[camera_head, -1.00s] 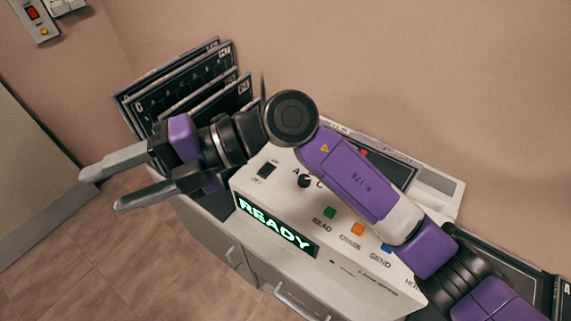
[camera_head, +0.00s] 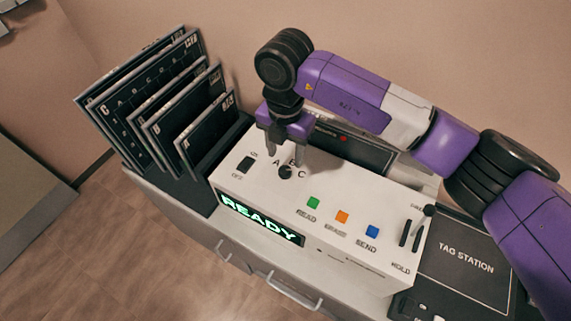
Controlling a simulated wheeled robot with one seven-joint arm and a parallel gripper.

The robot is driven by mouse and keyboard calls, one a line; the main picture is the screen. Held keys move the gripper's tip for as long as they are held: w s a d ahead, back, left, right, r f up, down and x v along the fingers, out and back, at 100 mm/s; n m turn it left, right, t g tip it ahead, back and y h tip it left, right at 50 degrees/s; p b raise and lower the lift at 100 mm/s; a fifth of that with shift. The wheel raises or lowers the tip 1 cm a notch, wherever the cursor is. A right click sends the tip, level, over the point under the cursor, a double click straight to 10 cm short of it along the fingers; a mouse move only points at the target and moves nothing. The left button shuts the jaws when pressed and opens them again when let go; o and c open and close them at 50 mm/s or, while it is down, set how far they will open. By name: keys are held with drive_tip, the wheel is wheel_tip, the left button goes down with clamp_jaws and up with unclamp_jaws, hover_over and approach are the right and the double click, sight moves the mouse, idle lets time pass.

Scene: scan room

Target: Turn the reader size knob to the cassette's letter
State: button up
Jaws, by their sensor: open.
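The white reader (camera_head: 330,225) sits on the cabinet top, its green display (camera_head: 259,221) showing READY. Its black size knob (camera_head: 286,172) is on the top face near the back left, with the letters A and C beside it; the letter between them is hidden by my finger. My gripper (camera_head: 284,155) points down just behind the knob, jaws open, one finger on the left and one on the right. I cannot tell whether they touch the knob. A cassette (camera_head: 367,156) lies in the slot at the reader's back, partly behind my arm; its letter is not readable.
A rack of several dark cassettes (camera_head: 140,110) stands left of the reader. An ON/OFF switch (camera_head: 245,164) and green (camera_head: 313,203), orange (camera_head: 342,216) and blue (camera_head: 372,231) buttons are near the knob. A lever (camera_head: 428,211) and the tag station (camera_head: 465,262) are at right.

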sight(285, 171)
drive_tip(key=shift+a+f+p, duration=0.1)
drive_tip(key=shift+f+p, duration=0.55)
drive_tip(key=shift+f, duration=2.5)
clamp_jaws()
